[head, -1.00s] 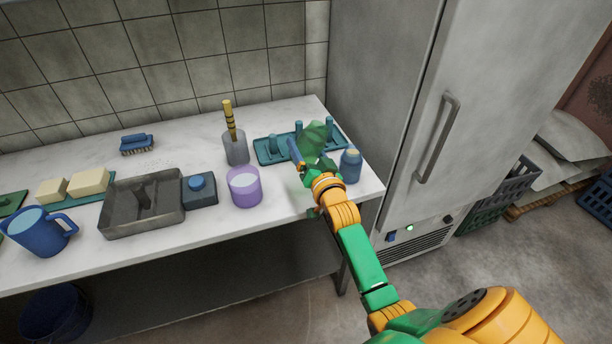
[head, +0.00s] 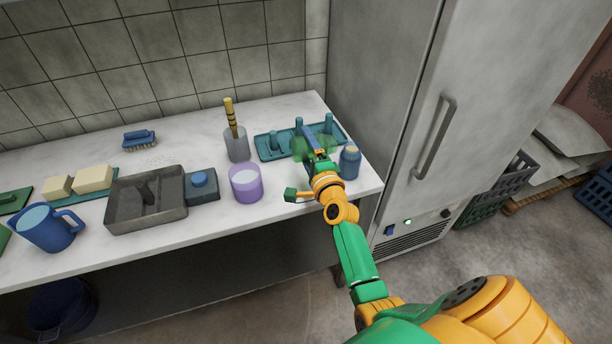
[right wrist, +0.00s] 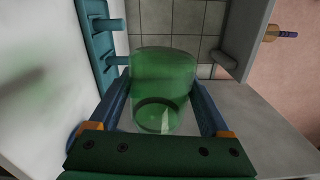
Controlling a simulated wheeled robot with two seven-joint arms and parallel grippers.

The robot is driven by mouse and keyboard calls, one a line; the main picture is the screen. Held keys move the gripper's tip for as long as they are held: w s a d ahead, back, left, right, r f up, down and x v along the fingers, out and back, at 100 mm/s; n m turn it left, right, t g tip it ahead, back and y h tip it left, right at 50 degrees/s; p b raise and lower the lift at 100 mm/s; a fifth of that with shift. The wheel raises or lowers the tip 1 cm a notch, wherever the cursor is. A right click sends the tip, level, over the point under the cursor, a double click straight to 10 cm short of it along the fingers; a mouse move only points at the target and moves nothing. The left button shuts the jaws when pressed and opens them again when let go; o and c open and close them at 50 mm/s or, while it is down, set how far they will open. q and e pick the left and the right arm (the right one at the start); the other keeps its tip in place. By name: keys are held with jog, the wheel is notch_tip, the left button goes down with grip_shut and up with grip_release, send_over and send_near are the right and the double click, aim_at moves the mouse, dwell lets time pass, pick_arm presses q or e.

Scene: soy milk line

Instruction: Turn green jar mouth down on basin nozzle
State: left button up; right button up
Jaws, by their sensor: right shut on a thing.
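The green see-through jar (head: 299,149) is held in my right gripper (head: 312,142), at the teal peg rack at the right end of the counter. In the right wrist view the jar (right wrist: 163,75) sits between the two blue fingers of the gripper (right wrist: 162,95). In the head view the gripper partly hides the jar; I cannot tell which end is its mouth or whether it touches the rack. The grey basin (head: 119,211) stands well to the left, its upright nozzle (head: 147,193) bare. My left gripper is not in view.
The teal rack (head: 268,156) has several upright pegs. A blue bottle (head: 349,163) stands close right of my gripper. A purple cup (head: 246,184), a grey holder with a yellow-handled tool (head: 236,146) and a blue-buttoned box (head: 201,187) stand between rack and basin. The fridge (head: 385,110) borders the right.

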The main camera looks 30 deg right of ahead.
jog(key=m, duration=0.5)
jog(key=shift+m, duration=0.6)
jog(key=shift+r+m+p, duration=0.1)
jog(key=shift+m+p, duration=0.35)
jog(key=shift+m, duration=0.75)
jog(key=m, duration=0.2)
jog(key=shift+m, duration=1)
jog(key=m+p, duration=0.1)
jog(key=m, duration=0.2)
jog(key=shift+r, duration=0.1)
jog(key=shift+m, duration=0.7)
jog(key=shift+f, duration=0.2)
